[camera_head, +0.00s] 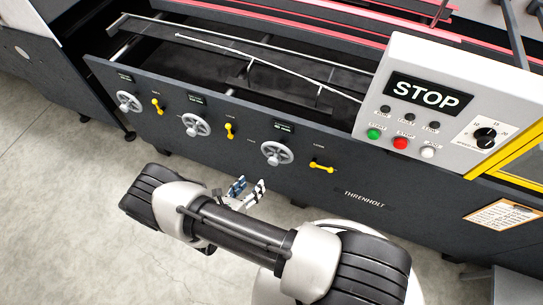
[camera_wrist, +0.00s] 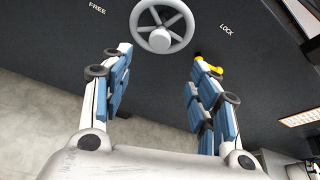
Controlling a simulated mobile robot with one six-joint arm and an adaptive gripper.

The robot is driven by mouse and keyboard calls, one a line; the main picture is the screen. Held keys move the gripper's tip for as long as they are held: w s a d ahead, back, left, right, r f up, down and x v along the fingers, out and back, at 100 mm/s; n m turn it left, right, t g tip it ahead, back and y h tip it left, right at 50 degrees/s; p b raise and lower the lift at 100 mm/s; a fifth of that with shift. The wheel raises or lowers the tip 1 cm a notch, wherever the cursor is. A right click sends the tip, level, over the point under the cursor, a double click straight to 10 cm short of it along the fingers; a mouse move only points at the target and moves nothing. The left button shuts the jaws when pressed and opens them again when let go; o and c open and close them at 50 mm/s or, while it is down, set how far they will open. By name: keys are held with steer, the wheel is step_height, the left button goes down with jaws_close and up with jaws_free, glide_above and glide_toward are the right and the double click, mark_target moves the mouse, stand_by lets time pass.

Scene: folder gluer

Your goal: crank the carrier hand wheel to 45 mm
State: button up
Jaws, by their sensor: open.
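Three grey spoked hand wheels sit along the dark front panel in the head view: a left wheel (camera_head: 128,101), a middle wheel (camera_head: 196,126) and a right wheel (camera_head: 277,153). Their labels are too small to read, so I cannot tell which is the carrier wheel. A small display (camera_head: 284,127) is above the right wheel, its value unreadable. My gripper (camera_head: 246,189) is open and empty, below and apart from the wheels. In the wrist view one hand wheel (camera_wrist: 163,27) is ahead, beyond the open fingertips and untouched. A yellow lever (camera_wrist: 215,68) is partly hidden behind the right finger.
Yellow levers stand beside the wheels; the left (camera_head: 157,105) and middle (camera_head: 229,130) ones are near upright, the right one (camera_head: 321,167) near horizontal. A control box (camera_head: 440,112) with a STOP display juts out at upper right. Open floor (camera_head: 70,220) lies at left.

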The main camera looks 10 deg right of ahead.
mark_target(272, 163)
steer(key=b+x, duration=0.2)
steer(key=x, duration=1.5)
steer(key=shift+d+f+b, duration=0.15)
steer(key=shift+d+b, duration=0.05)
steer(key=shift+b, duration=0.2)
steer(key=shift+c, duration=0.4)
jaws_close()
